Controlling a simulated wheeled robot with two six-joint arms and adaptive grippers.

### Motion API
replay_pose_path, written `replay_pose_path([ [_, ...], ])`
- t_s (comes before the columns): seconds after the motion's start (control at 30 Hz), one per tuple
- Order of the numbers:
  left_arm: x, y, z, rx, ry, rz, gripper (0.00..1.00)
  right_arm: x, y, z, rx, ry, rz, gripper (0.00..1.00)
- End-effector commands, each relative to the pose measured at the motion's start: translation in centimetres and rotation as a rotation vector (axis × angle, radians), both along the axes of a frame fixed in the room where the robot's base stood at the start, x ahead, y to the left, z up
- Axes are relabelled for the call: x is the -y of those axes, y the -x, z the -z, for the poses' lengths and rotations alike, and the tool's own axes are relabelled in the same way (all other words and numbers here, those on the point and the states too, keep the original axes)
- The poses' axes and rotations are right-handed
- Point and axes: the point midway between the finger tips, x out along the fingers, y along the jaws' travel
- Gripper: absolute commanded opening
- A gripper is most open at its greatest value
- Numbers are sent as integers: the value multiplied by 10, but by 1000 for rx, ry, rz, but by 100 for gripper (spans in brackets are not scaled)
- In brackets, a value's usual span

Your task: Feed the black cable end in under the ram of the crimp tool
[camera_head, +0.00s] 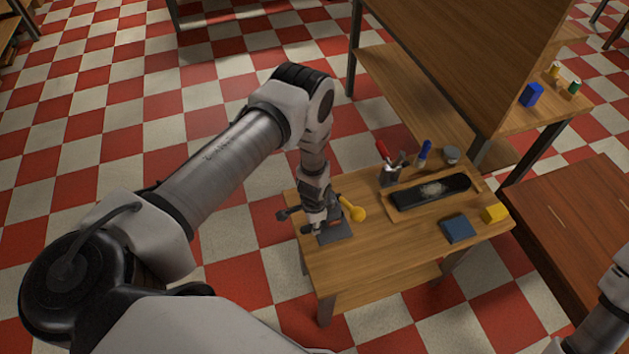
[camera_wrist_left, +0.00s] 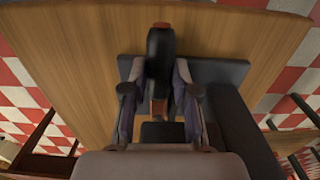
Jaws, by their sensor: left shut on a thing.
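The crimp tool (camera_head: 338,234) stands at the left end of the small wooden table, with a dark base and a yellow-ended handle (camera_head: 354,210). My left gripper (camera_head: 318,226) is down at the tool and hides much of it, including the ram. In the left wrist view my left gripper (camera_wrist_left: 160,100) is shut on a dark elongated piece (camera_wrist_left: 161,55), which appears to be the black cable end. It has a brownish tip at its far end. Dark grey tool parts (camera_wrist_left: 215,72) lie close around it. I cannot tell whether the end is under the ram. My right gripper is out of view.
The front middle is clear.

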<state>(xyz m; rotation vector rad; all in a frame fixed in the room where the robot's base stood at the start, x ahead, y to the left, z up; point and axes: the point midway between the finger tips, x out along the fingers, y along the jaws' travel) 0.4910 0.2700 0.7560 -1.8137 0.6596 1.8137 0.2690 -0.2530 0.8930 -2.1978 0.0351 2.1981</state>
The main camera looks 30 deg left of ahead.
Motion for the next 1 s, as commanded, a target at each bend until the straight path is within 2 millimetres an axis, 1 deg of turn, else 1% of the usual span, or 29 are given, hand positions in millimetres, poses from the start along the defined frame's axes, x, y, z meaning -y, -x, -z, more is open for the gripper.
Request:
replay_pose_path([
  [0.3, 0, 0, 0, 0, 0, 0, 0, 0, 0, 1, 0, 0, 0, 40],
  [0.57, 0, 0, 2, 0, 0, 1, 0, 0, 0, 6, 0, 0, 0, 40],
  [0.9, 0, 1, 2, -1, 0, 1, 0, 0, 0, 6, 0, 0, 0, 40],
  [0.93, 0, 1, 1, -1, 0, 1, 35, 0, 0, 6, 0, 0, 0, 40],
  [1.0, 0, 1, 1, -1, 0, 0, 58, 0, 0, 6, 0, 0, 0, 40],
])
